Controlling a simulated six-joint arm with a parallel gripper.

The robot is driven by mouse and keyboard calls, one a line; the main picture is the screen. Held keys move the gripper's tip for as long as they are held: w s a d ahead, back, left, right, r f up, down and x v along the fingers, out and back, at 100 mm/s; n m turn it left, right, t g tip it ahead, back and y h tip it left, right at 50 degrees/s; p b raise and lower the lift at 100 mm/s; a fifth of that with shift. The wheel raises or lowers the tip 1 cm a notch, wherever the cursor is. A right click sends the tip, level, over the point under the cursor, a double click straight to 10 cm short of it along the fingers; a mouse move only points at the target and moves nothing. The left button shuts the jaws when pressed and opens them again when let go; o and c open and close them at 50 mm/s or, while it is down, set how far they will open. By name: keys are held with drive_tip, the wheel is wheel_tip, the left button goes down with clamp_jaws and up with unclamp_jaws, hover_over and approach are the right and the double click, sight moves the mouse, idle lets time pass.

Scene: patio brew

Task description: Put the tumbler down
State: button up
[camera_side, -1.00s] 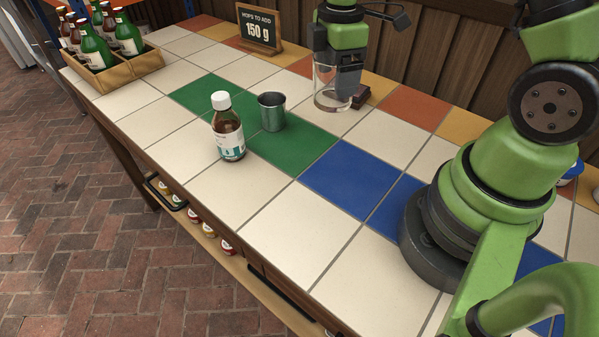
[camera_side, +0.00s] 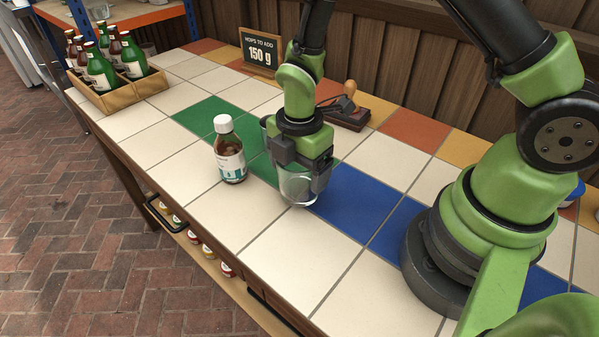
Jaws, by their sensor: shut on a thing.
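The tumbler (camera_side: 296,188) is a clear glass, upright in the middle of the counter. My gripper (camera_side: 304,168) points down and is shut on it, with the fingers at its upper wall. The tumbler's base shows over the meeting of the green, blue and white tiles. I cannot tell whether it touches the counter or hangs just above it.
A brown bottle (camera_side: 229,152) with a white cap stands close to the left of the tumbler. A crate (camera_side: 116,98) of bottles, a sign (camera_side: 262,52) and a dark block with a wooden knob (camera_side: 347,115) stand farther back. White tiles in front are clear.

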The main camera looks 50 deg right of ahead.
drive_tip(key=shift+f, duration=0.7)
drive_tip(key=shift+f, duration=0.15)
drive_tip(key=o, duration=0.9)
